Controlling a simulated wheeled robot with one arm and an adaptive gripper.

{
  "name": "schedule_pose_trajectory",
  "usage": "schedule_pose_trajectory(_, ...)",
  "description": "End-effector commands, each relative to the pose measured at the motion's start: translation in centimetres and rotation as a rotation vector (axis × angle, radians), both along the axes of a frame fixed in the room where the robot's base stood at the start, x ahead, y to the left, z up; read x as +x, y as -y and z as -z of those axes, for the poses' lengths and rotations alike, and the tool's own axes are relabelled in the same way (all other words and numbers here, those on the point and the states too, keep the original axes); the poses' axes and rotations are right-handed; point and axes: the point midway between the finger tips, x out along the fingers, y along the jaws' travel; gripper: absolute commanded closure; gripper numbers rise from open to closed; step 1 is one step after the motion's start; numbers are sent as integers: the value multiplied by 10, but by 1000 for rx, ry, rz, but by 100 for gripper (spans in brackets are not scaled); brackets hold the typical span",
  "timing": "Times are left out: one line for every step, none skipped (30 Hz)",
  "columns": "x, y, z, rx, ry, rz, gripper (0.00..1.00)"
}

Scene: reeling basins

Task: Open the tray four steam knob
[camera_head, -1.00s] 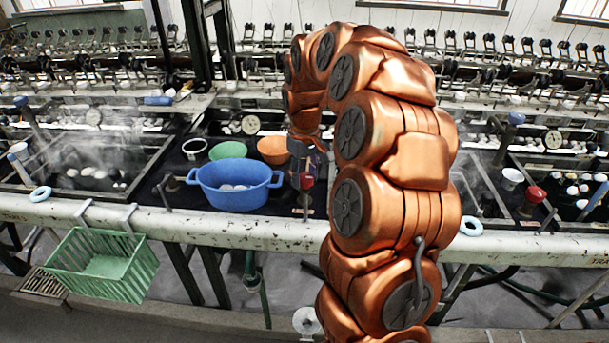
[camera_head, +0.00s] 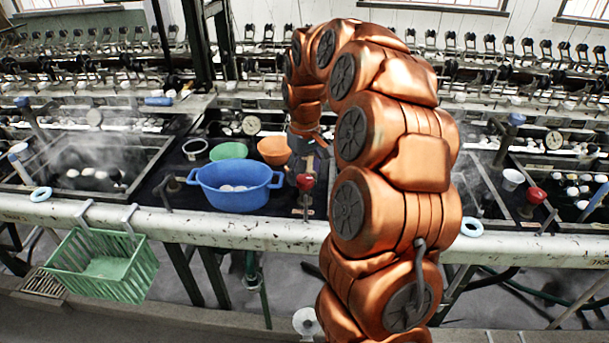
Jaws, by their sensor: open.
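A red steam knob (camera_head: 306,182) stands on a thin upright stem at the front of the basin bench, just right of the blue tub. A second red knob (camera_head: 536,194) stands farther right, beyond my arm. I cannot read which of them belongs to tray four. My gripper (camera_head: 308,164) points down directly above and behind the nearer red knob, very close to it. It is open, with no object seen in it. The fingertips are small and partly hidden, so I cannot tell whether they touch the knob.
A blue two-handled tub (camera_head: 234,197) sits just left of the nearer knob. Green (camera_head: 229,150) and orange (camera_head: 273,148) bowls stand behind it. A pale front rail (camera_head: 230,232) carries a hanging green basket (camera_head: 100,264). Steaming basins (camera_head: 90,165) lie at left.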

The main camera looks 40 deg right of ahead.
Motion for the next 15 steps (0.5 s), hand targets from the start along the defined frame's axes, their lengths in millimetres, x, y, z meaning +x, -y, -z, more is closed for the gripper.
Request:
schedule_pose_trajectory(1, 0, -9, -2, 5, 0, 29)
schedule_pose_trajectory(1, 0, -14, -2, 5, 0, 29)
schedule_pose_trajectory(0, -1, -20, 0, 3, 0, 29)
schedule_pose_trajectory(0, -1, -25, 0, 2, 0, 29)
schedule_pose_trajectory(1, 0, -31, -1, 4, 0, 29)
schedule_pose_trajectory(2, 0, -39, -2, 7, 0, 29)
schedule_pose_trajectory(1, 0, -44, -1, 7, 0, 29)
schedule_pose_trajectory(1, 0, -49, 0, 5, -1, 29)
schedule_pose_trajectory(0, -1, -55, 0, 3, -1, 29)
schedule_pose_trajectory(1, 0, -59, 0, 3, -1, 29)
schedule_pose_trajectory(1, 0, -64, -1, 4, -1, 29)
schedule_pose_trajectory(1, 0, -70, -1, 4, 0, 29)
schedule_pose_trajectory(1, 0, -75, -1, 3, 0, 29)
schedule_pose_trajectory(0, -1, -79, 0, 3, 0, 29)
schedule_pose_trajectory(1, 0, -83, -1, 3, 0, 29)
